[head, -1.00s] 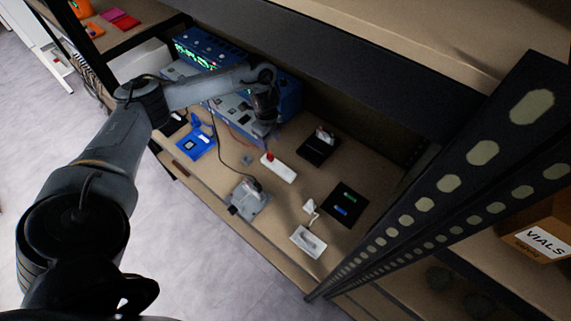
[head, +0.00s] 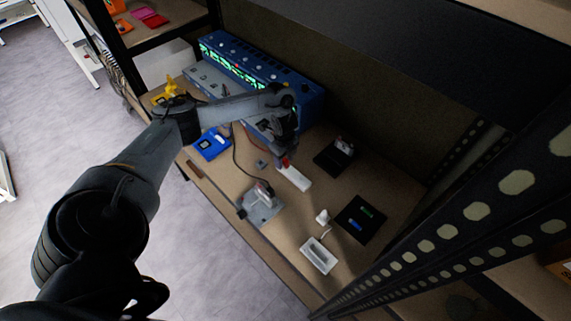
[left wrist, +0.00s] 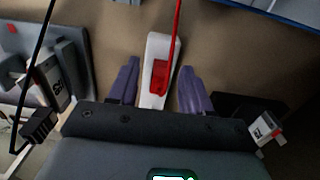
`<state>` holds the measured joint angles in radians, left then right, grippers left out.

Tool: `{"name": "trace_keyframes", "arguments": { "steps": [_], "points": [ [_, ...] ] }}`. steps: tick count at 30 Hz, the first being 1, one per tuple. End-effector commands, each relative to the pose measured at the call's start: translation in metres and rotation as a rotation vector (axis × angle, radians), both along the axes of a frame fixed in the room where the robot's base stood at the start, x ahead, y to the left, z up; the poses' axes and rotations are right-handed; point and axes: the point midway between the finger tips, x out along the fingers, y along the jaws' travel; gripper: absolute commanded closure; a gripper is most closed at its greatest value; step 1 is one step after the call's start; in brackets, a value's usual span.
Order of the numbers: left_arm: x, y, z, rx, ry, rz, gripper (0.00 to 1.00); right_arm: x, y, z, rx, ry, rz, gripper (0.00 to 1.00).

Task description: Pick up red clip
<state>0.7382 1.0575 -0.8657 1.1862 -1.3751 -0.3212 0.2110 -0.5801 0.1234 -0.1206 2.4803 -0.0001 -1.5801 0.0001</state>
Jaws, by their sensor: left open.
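The red clip (left wrist: 160,76) sits on a white block (left wrist: 157,47) in the left wrist view, with a red lead running up from it. In the head view the red clip (head: 285,162) is a small red spot at the upper end of the white block (head: 295,179). My left gripper (left wrist: 159,65) is open, with one purple-grey finger on each side of the block and clip. In the head view my left gripper (head: 284,150) is low over the clip and partly hides it. I cannot tell how far above the shelf the fingertips are. My right gripper is not in view.
A blue machine (head: 262,75) stands behind my left arm. A grey device (head: 262,203), a black box (head: 334,158), a black mat (head: 361,216) and a white tray (head: 318,256) lie around the block. The shelf's perforated posts (head: 430,240) rise on the right.

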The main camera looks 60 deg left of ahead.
Motion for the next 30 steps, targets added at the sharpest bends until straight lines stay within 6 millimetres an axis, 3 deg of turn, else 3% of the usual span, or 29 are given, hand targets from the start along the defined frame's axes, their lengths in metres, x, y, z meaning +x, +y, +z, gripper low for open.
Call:
{"name": "trace_keyframes", "arguments": {
  "steps": [10, 20, 30],
  "points": [
    [0.0002, 0.0004, -0.007, 0.001, -0.002, 0.001, 0.51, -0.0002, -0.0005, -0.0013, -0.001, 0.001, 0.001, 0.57],
    [0.0002, 0.0004, -0.0068, 0.001, -0.002, 0.001, 1.0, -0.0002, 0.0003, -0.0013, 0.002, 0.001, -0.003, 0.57],
    [0.0003, 0.0005, -0.006, 0.001, -0.002, 0.001, 1.0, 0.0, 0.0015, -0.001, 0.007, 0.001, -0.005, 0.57]
  ]
}}
